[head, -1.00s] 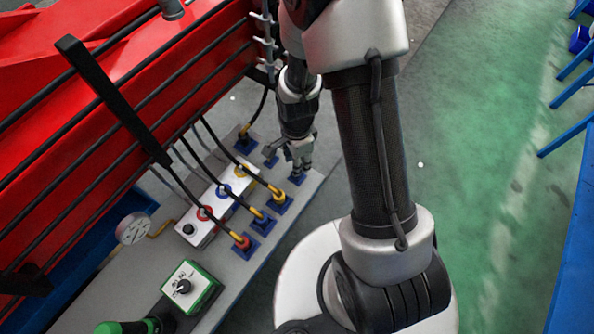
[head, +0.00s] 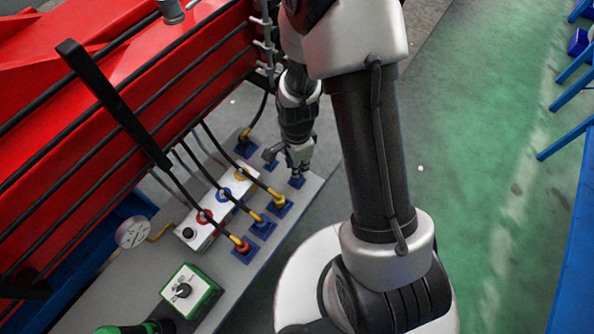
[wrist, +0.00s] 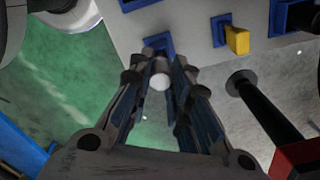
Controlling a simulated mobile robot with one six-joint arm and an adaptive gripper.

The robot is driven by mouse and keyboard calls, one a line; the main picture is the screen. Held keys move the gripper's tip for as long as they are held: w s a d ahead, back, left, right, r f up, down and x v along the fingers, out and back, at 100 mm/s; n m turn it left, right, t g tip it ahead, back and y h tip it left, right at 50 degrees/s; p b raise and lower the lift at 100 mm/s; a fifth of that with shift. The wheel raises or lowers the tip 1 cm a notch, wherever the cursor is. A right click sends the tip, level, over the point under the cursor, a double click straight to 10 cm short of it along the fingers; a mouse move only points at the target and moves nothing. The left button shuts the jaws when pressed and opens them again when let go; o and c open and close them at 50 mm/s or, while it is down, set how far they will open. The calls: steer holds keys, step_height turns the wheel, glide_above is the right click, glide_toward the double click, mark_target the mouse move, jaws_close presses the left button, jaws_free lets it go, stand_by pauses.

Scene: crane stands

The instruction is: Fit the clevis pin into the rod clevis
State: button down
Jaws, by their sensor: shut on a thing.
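My gripper (head: 299,168) is over the far right corner of the grey bench, above a small blue base (head: 297,182). In the wrist view my gripper (wrist: 160,75) has its fingers close together around a pale round end, which looks like the clevis pin (wrist: 160,82). The rest of the pin is hidden between the fingers. Just past the fingertips a dark grey fitting, likely the rod clevis (wrist: 157,42), stands on a blue base. The fingers partly cover it, and I cannot tell whether the pin touches it.
A grey bench (head: 232,273) carries a white box (head: 196,231) with coloured rings, several cables in yellow and red plugs, and a green-edged dial box (head: 190,292). A round gauge (head: 133,231) stands left. Red machinery (head: 100,100) rises behind. Green floor lies open to the right.

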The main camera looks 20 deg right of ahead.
steer(key=shift+r, duration=0.15)
steer(key=shift+r+p, duration=2.65)
steer(key=shift+r, duration=0.75)
